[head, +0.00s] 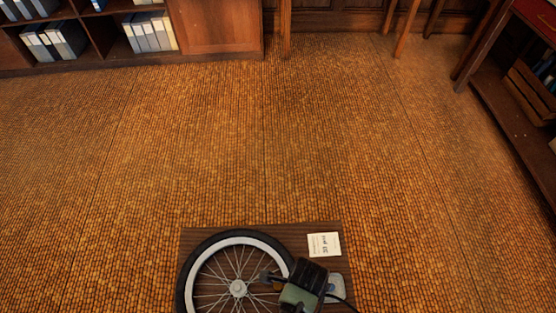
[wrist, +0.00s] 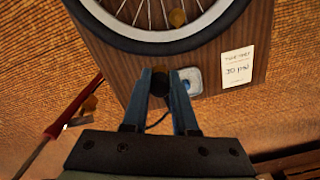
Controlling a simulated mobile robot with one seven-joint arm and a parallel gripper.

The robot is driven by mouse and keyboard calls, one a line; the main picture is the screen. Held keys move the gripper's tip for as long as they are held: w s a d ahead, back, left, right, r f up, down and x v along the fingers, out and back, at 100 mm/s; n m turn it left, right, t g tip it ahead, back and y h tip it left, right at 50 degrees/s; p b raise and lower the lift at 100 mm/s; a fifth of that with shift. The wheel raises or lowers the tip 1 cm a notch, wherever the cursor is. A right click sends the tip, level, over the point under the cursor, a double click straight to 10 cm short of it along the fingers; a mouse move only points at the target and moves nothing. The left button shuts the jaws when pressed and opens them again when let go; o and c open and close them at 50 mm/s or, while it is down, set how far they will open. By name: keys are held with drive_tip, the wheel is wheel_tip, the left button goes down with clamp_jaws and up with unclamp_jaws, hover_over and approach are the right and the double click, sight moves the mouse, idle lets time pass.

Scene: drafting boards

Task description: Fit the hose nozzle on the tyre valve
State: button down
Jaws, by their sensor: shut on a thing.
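The wheel, with a black tyre (head: 196,262) and pale rim, lies flat on a dark wooden board; its lower edge shows in the wrist view (wrist: 150,45). A small brass-coloured piece (wrist: 177,17) at the rim's inner edge looks like the tyre valve. My gripper (wrist: 160,74) is shut on the dark hose nozzle (wrist: 159,86), just outside the tyre in the wrist view and apart from the brass piece. A thin black hose (wrist: 157,119) trails from the nozzle. In the head view my gripper (head: 267,277) is over the wheel's right side, and my arm hides part of the wheel and the nozzle.
The board (head: 293,236) carries a white card (head: 324,245) with a psi figure and a grey plate (head: 336,286). A red bar (wrist: 75,107) is at left in the wrist view. Shelves with binders (head: 60,40) stand at the back left. Most of the woven floor is clear.

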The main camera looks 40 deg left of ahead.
drive_tip(key=a, duration=0.7)
drive_tip(key=shift+w+a, duration=0.2)
drive_tip(key=shift+f, duration=0.1)
idle(0.3)
drive_tip(key=shift+f+b, duration=1.6)
drive_tip(key=shift+f, duration=0.35)
drive_tip(key=shift+f+b, duration=0.9)
drive_tip(key=shift+f, duration=0.4)
drive_tip(key=c, duration=0.6)
unclamp_jaws()
drive_tip(key=shift+r, duration=0.1)
wheel_tip(320, 180, up, 13)
drive_tip(key=p, duration=0.3)
drive_tip(key=shift+p, duration=0.4)
